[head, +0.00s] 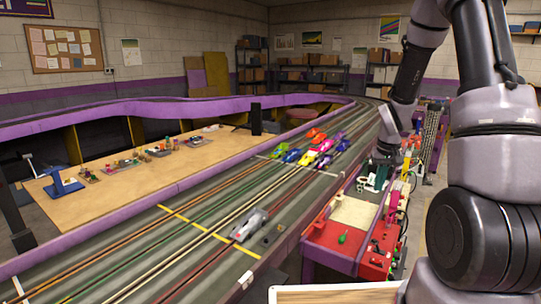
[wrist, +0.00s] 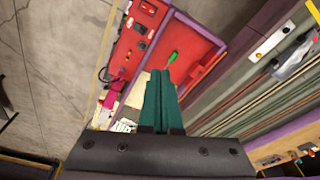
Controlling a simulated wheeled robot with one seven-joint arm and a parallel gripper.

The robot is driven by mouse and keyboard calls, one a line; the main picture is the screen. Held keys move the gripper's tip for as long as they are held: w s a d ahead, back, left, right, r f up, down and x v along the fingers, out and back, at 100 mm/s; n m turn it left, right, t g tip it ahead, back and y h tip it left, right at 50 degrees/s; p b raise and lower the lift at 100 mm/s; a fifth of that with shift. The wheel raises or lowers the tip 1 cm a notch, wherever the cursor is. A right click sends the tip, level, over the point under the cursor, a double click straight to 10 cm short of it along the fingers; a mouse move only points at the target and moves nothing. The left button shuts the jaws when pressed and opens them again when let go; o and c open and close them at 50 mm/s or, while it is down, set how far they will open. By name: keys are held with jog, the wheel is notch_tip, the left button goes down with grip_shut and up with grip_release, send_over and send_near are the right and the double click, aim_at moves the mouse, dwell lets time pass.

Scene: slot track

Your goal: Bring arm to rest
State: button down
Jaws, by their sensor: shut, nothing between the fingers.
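My arm reaches down at the right of the head view. My gripper (wrist: 160,80) shows in the wrist view with its teal fingers pressed together and nothing between them. In the head view the gripper (head: 376,180) hangs above the far part of the red workbench (head: 345,262). In the wrist view the red bench (wrist: 195,40) lies below the fingers, with a green-handled tool (wrist: 173,57) just past their tips. I cannot tell the exact height of the fingers above the bench.
The slot track (head: 215,220) runs along the left of the bench. A wooden table (head: 110,180) with small items lies inside the purple-edged track. Concrete floor (wrist: 50,60) is clear beside the bench.

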jog(key=s+a+r+m+t, duration=0.1)
jog(key=s+a+r, duration=0.3)
jog(key=r, duration=0.5)
jog(key=s+a+r+t+y, duration=0.1)
jog(key=s+r+t, duration=0.1)
jog(key=s+r, duration=0.45)
jog(key=s+a+r+m+t, duration=0.1)
jog(key=s+a+r, duration=0.2)
jog(key=r, duration=0.7)
jog(key=s+a+r+t+y, duration=0.1)
jog(key=s+a+r, duration=0.2)
jog(key=s, duration=0.5)
jog(key=shift+s+r, duration=0.2)
jog(key=shift+r, duration=0.5)
